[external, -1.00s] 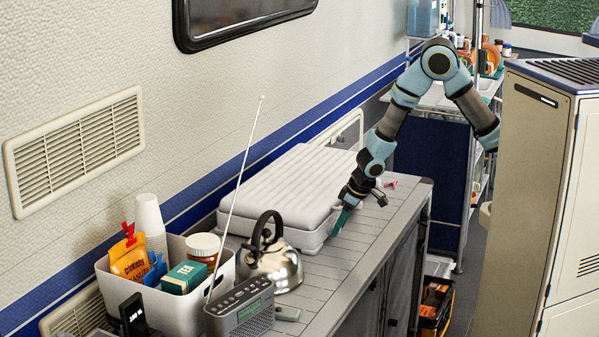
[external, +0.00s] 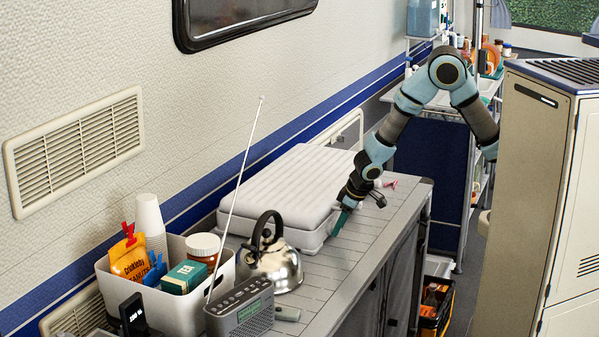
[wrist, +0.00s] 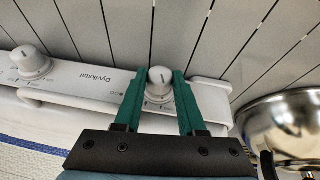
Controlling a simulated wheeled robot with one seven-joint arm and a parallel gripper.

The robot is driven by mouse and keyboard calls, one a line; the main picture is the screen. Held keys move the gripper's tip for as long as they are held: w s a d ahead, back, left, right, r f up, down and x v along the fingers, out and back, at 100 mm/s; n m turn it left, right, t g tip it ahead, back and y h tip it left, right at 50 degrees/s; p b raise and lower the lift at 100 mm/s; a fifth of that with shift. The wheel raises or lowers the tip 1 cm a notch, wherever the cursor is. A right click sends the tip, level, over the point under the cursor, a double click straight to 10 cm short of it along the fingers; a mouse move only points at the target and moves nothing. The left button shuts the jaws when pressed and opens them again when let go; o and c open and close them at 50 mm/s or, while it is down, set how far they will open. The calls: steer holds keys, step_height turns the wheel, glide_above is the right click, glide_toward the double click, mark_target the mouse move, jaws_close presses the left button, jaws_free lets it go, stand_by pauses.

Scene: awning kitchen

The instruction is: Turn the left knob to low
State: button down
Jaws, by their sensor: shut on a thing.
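A white stove (external: 281,190) with a ribbed, pale top lies on the counter against the wall. Its front panel (wrist: 97,82) shows in the wrist view with two round pale knobs. My gripper (wrist: 160,75) has its green fingers on either side of the left knob (wrist: 161,79), the one nearer the kettle, and is shut on it. The fingers partly hide the markings around this knob, and its setting is too small to read. The other knob (wrist: 30,61) stands free. In the external view my gripper (external: 340,222) reaches down at the stove's front edge, and the knobs are hidden.
A shiny kettle (external: 280,268) stands close beside the stove; it also shows at the right in the wrist view (wrist: 285,125). A white bin (external: 166,306) of groceries and a grey radio (external: 240,309) stand nearer the camera. The slatted counter (external: 362,245) before the stove is mostly clear.

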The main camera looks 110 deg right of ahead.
steer(key=b, duration=0.2)
steer(key=g+h+b, duration=0.1)
steer(key=b, duration=0.1)
steer(key=shift+w+a+f+n+g+h+b, duration=0.25)
steer(key=shift+w+f+n+g+h+b, duration=0.05)
steer(key=shift+f+b, duration=0.1)
steer(key=shift+a+r+n+g+h+b, duration=0.15)
steer(key=shift+n+g+h+b, duration=0.25)
steer(key=shift+g+h+b, duration=1)
steer(key=c, duration=0.5)
jaws_free()
steer(key=v, duration=1.1)
